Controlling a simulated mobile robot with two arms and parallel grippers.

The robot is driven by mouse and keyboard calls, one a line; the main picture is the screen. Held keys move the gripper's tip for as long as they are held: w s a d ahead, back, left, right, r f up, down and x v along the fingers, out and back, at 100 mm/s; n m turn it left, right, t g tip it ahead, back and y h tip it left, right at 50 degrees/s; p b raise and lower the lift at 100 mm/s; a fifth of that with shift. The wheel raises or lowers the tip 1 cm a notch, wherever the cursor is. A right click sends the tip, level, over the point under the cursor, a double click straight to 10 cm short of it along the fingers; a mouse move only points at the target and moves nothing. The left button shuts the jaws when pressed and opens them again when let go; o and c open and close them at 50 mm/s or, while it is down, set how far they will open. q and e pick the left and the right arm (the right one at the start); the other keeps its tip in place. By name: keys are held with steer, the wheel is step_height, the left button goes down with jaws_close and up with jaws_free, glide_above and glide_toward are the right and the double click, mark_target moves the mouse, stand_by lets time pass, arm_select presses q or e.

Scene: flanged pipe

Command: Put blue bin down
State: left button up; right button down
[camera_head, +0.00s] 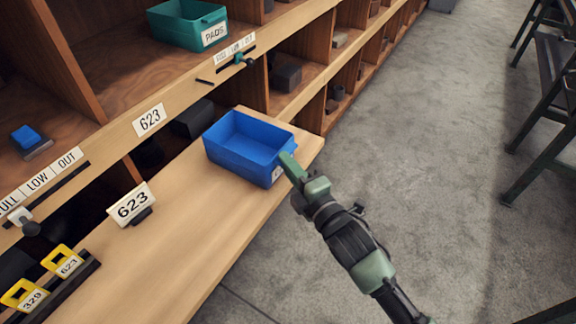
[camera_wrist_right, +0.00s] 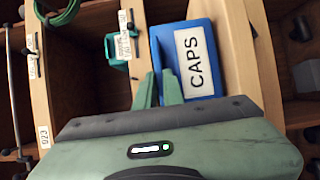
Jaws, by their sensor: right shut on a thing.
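The blue bin (camera_head: 237,154) is upright and looks empty, at the far end of the pale wooden ledge (camera_head: 190,215) in the head view. It is on the ledge or just above it; I cannot tell which. My right gripper (camera_head: 289,165) is shut on the bin's right-hand wall. In the right wrist view the fingers (camera_wrist_right: 160,88) are at the bin (camera_wrist_right: 163,48), beside its white CAPS label (camera_wrist_right: 194,57). My left gripper is not in view.
A wooden cubby shelf (camera_head: 95,90) with a teal PADS bin (camera_head: 178,27) runs behind the ledge. A 623 sign (camera_head: 132,204) and yellow tags (camera_head: 62,260) occupy the ledge's near part. Grey floor (camera_head: 420,130) is open to the right; dark metal benches (camera_head: 545,130) stand beyond.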

steer(key=shift+f, duration=0.15)
steer(key=shift+f, duration=0.2)
steer(key=c, duration=1.5)
jaws_free()
steer(key=shift+c, duration=0.2)
steer(key=shift+s+r, duration=0.1)
steer(key=shift+r, duration=0.05)
steer(key=b+v, duration=0.1)
steer(key=v, duration=1.1)
steer(key=shift+d, duration=0.1)
